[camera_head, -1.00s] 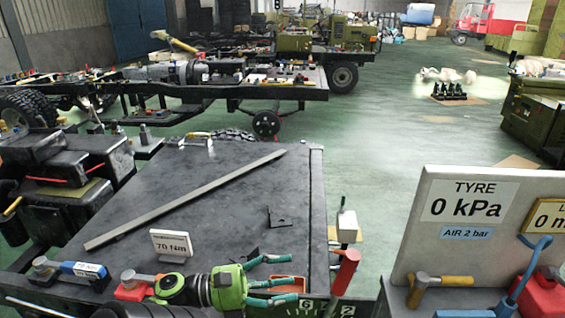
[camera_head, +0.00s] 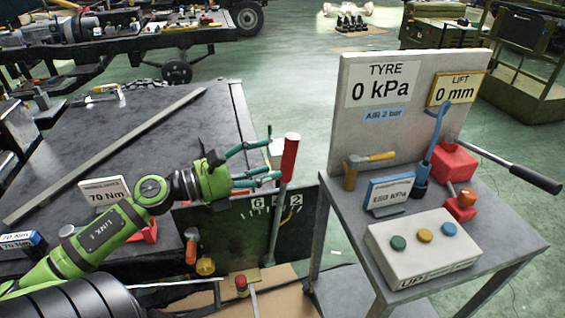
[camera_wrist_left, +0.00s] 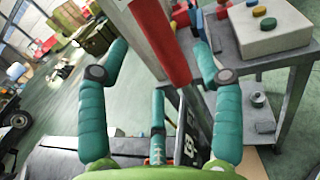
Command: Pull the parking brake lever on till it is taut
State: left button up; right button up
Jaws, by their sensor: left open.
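The parking brake lever has a red grip (camera_head: 290,157) on a grey shaft (camera_head: 275,222) and stands nearly upright, top leaning slightly right. It rises beside a dark plate with white marks and the numbers 6 and 2 (camera_head: 262,207). My left gripper (camera_head: 268,156) is open, with its teal fingers pointing right at the grip, close to it. In the left wrist view the red grip (camera_wrist_left: 160,40) stands between the spread fingers (camera_wrist_left: 155,72); whether any finger touches it I cannot tell. My right gripper is not in view.
A grey bench (camera_head: 330,195) on the right carries a board reading TYRE 0 kPa (camera_head: 386,85), a hammer (camera_head: 368,162) and a button box (camera_head: 424,245). A long black-handled bar (camera_head: 510,165) sticks out rightward. A dark flat top (camera_head: 110,115) with a long strip lies left.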

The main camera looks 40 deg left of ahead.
aim_at(287, 157)
pick_arm(q)
jog(key=x, duration=0.4)
jog(key=shift+a+r+p, duration=0.1)
jog(key=shift+r+p, duration=0.05)
jog(key=shift+p, duration=0.25)
jog(key=shift+w, duration=0.3)
jog(key=shift+w+d, duration=0.4)
jog(key=shift+d, duration=0.05)
jog(key=shift+w, duration=0.1)
grip_shut()
jog(key=shift+f, duration=0.2)
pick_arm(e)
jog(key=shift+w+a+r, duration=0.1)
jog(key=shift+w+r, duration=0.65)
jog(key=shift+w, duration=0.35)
